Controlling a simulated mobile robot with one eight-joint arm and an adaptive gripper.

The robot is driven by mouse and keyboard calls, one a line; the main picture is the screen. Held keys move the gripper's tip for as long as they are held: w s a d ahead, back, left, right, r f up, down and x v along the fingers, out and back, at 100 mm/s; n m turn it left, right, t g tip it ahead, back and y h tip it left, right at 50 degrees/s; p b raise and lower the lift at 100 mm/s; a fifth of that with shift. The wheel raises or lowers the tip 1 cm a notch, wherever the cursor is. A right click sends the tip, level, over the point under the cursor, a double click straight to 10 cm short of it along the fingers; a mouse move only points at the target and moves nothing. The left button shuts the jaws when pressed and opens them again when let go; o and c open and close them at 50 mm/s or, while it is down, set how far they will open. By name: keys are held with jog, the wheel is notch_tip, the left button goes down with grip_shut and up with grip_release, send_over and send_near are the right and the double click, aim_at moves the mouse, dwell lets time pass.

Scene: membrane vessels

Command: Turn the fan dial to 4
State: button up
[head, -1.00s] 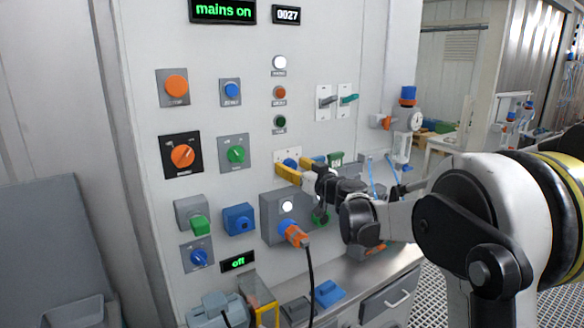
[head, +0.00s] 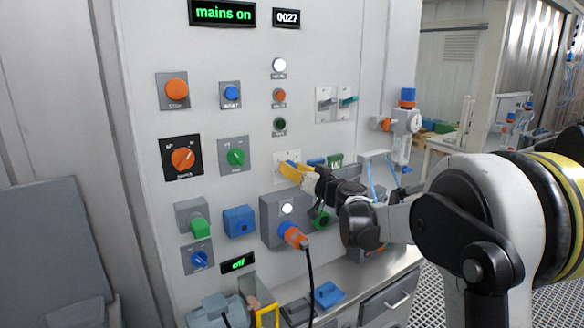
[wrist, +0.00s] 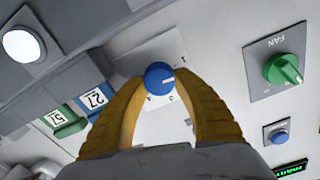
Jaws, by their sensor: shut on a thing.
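The green dial (head: 236,156) sits on a grey plate in the upper middle of the panel. In the wrist view this green dial (wrist: 284,69) has the label FAN, upside down, on its plate. My gripper (head: 290,168) is at a white plate (head: 279,156) to the right of that dial. In the wrist view, my gripper's (wrist: 161,80) yellow fingers are shut on a blue knob (wrist: 159,77), which has a white pointer line. Marks on the white plate around the knob are partly hidden. The fan dial stands apart from the fingers.
An orange plug (head: 291,235) with a black cable hangs below my gripper. Numbered blue and green tags (wrist: 93,98) show near the fingers. Two lever switches (head: 325,103) are above right.

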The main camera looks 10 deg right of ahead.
jog(key=m, duration=0.3)
jog(key=shift+m+p, duration=0.35)
jog(key=shift+m, duration=0.05)
jog(key=m, duration=0.3)
jog(key=shift+d+m, duration=0.1)
jog(key=shift+m, duration=0.2)
jog(key=m+p, duration=0.1)
jog(key=m, duration=0.5)
jog(key=shift+f, duration=0.15)
jog(key=m, duration=0.6)
jog(key=shift+f+m, duration=0.1)
jog(key=shift+m, duration=0.3)
jog(key=m, duration=0.6)
jog(key=shift+f+p, duration=0.1)
jog(key=shift+p, duration=0.25)
jog(key=shift+m, duration=0.4)
jog(key=o, duration=1.2)
